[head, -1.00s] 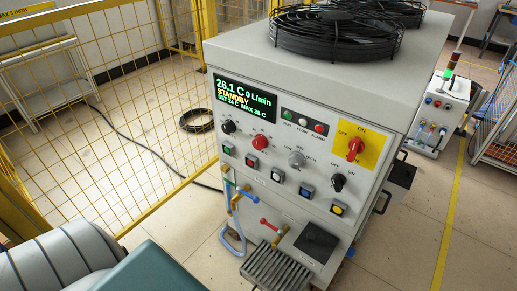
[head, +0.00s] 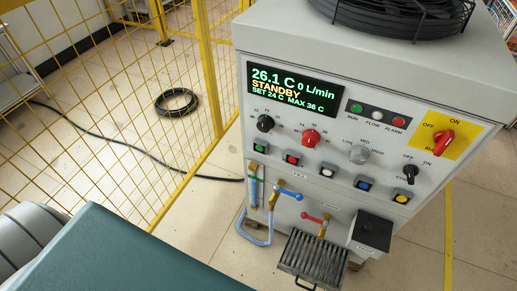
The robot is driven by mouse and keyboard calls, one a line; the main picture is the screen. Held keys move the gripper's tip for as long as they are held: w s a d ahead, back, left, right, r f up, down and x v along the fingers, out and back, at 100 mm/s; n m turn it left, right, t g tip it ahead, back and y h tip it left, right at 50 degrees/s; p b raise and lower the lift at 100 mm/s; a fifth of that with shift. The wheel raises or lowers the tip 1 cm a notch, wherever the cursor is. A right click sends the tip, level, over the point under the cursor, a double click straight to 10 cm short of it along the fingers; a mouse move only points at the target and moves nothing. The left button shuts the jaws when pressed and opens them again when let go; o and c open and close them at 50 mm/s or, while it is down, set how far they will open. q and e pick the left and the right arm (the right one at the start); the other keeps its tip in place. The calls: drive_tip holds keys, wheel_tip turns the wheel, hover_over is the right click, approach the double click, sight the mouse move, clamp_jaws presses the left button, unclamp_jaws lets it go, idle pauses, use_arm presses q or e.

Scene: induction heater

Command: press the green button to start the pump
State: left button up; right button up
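The display (head: 293,89) above reads 26.1 C, 0 L/min, STANDBY, SET 24 C, MAX 36 C. Neither of my grippers shows in the head view, and nothing covers the button.
Red (head: 293,159), white (head: 327,171), blue (head: 364,184) and yellow (head: 401,197) buttons continue the row. Blue-handled (head: 288,193) and red-handled (head: 315,218) valves stick out below. A yellow mesh fence (head: 110,110) stands left; a black hose coil (head: 176,102) lies on the floor.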

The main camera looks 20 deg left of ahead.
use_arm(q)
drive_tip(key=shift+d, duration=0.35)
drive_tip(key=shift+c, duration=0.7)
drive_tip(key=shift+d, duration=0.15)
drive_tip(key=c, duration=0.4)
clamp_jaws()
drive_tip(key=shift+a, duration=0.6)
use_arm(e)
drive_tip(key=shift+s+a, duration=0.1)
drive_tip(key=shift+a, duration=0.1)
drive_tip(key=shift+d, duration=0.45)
